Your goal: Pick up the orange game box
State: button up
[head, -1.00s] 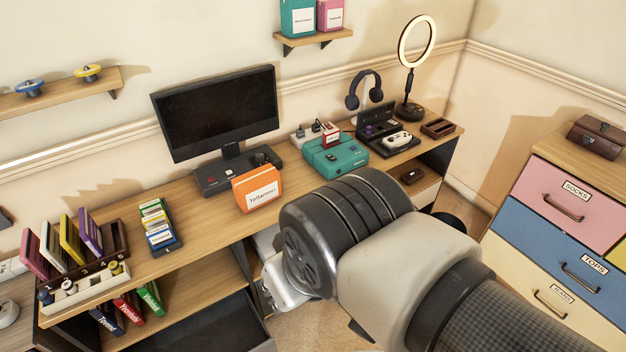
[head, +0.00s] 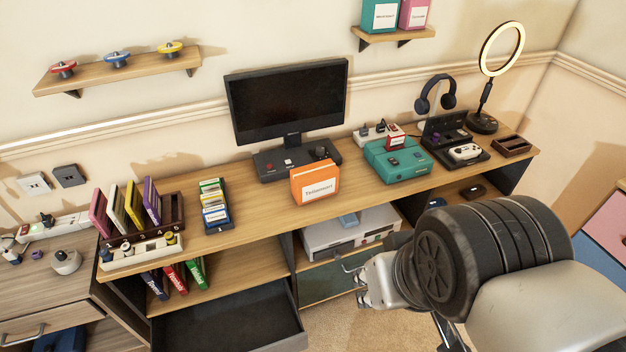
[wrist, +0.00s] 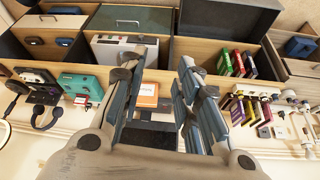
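The orange game box (head: 315,184) stands upright near the front edge of the desk, with a white label on its face. It is in front of the black monitor. In the wrist view the orange box (wrist: 148,92) shows between the two fingers, beyond them and partly hidden by the left finger. My gripper (wrist: 157,72) is open with nothing between its fingertips. In the head view my gripper (head: 366,283) is at the lower right of the box, apart from it and partly hidden by my arm.
The monitor (head: 288,101) stands behind the box on the desk (head: 258,204). A teal console (head: 397,160) is to the right. A cartridge rack (head: 214,206) and a rack of coloured cases (head: 172,215) are to the left. An open dark drawer (head: 235,325) juts out below.

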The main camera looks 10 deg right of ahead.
aim_at(310, 183)
jog(key=i+l+u, duration=0.65)
jog(key=i+l, duration=0.2)
jog(key=i+l+u, duration=0.3)
jog(key=l, duration=0.4)
